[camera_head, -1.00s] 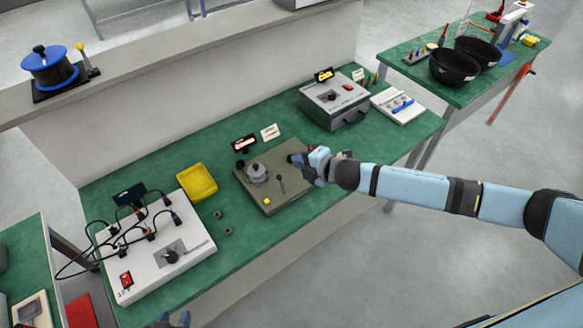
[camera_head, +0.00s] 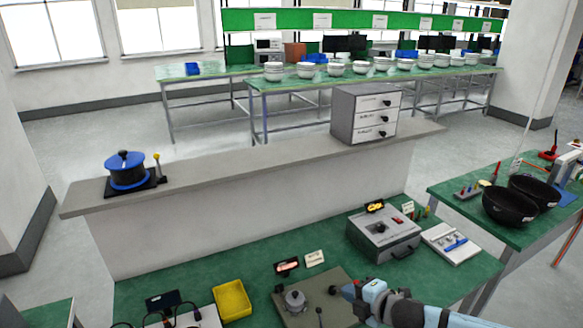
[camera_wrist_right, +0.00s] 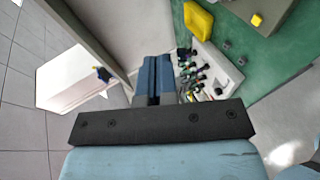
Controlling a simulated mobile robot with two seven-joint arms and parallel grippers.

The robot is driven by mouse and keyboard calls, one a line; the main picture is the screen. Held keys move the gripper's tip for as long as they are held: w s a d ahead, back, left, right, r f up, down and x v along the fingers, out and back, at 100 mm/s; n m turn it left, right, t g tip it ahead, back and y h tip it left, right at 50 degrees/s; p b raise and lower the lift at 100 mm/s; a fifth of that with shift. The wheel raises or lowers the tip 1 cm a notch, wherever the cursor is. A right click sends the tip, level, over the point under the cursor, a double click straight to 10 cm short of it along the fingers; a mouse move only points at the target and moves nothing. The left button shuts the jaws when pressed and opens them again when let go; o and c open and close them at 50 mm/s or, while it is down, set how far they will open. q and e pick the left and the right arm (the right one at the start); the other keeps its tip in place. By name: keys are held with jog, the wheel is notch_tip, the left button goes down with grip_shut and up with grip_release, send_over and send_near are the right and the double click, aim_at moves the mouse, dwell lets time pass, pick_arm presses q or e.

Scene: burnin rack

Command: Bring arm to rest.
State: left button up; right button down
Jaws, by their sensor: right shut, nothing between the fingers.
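My right arm (camera_head: 430,312), light blue with dark joints, comes in from the lower right in the head view. Its gripper (camera_head: 350,290) is over the right side of the olive-grey plate (camera_head: 318,279) on the green bench. The gripper is shut and empty; its closed fingers (camera_wrist_right: 153,80) show in the right wrist view. A round grey fixture (camera_head: 295,300) and a dark-tipped lever (camera_head: 319,314) stand on the plate, left of the gripper. I cannot tell the gripper's height above the plate. My left gripper is out of view.
A yellow tray (camera_head: 232,300) and a white wired panel (camera_wrist_right: 212,70) lie to the left. A grey box (camera_head: 384,235) and white board (camera_head: 452,243) stand on the right. A low wall (camera_head: 250,210) runs behind the bench, with a drawer unit (camera_head: 365,113) on top.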

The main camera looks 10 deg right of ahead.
jog(key=s+a+f+m, duration=0.5)
jog(key=s+a+m, duration=0.3)
jog(key=s, duration=0.2)
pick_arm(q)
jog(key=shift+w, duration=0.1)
pick_arm(e)
jog(key=s+d+f+m+h, duration=0.2)
jog(key=s+d+f+m, duration=0.2)
jog(key=s+m, duration=0.2)
jog(key=s+d+f+m+h, duration=0.2)
jog(key=s+d+f+m, duration=0.2)
jog(key=s, duration=0.6)
jog(key=shift+s+d+f+m, duration=0.3)
jog(key=shift+s+d+m, duration=0.05)
jog(key=shift+m, duration=0.85)
